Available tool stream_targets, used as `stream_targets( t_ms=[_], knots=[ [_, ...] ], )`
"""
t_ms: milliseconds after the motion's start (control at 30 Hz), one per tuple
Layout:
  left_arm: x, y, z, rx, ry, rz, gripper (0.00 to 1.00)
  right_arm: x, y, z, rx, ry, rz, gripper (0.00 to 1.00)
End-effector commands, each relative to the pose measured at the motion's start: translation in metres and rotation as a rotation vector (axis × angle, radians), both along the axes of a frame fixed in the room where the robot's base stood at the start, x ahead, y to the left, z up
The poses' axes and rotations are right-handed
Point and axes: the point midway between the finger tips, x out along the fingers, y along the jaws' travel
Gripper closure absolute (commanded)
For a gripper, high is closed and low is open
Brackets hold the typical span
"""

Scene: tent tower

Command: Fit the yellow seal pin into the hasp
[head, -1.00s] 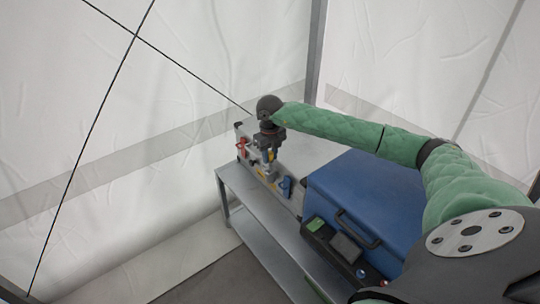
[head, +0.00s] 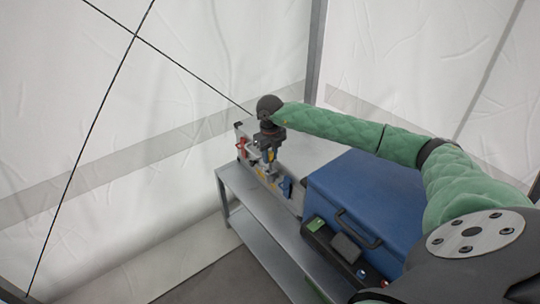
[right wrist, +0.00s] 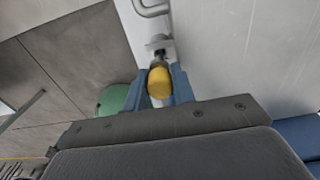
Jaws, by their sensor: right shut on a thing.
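The yellow seal pin (right wrist: 159,86) is between the blue fingers of my right gripper (right wrist: 159,78) in the right wrist view. The gripper is shut on it. The pin's far end points at a small metal fitting, seemingly the hasp (right wrist: 158,44), on the pale metal case. The tip lies close to this fitting; I cannot tell whether it is inside. In the head view my right gripper (head: 267,168) points down at the near side of the case (head: 246,132), hiding part of it. My left gripper is not in view.
The case stands on a grey metal table (head: 230,178). A large blue box (head: 365,195) and a dark device (head: 335,245) stand to the right. White tent walls rise behind.

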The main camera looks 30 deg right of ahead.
Motion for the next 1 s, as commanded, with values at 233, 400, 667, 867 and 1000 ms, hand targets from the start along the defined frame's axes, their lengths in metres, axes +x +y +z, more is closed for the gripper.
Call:
stream_targets(
  t_ms=[233, 400, 667, 867, 1000],
  knots=[
    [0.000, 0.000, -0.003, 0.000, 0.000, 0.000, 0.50, 0.000, 0.000, -0.004, 0.000, 0.000, 0.000, 0.96],
    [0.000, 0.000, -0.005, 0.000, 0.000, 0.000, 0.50, 0.000, 0.000, -0.008, 0.000, 0.000, 0.000, 0.96],
    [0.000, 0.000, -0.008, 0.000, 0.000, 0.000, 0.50, 0.000, 0.000, -0.013, 0.000, 0.000, 0.000, 0.96],
    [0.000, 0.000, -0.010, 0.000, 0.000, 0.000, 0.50, 0.000, 0.000, -0.017, 0.000, 0.000, 0.000, 0.96],
    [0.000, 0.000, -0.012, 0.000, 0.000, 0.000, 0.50, 0.000, 0.000, -0.020, 0.000, 0.000, 0.000, 0.96]
  ],
)
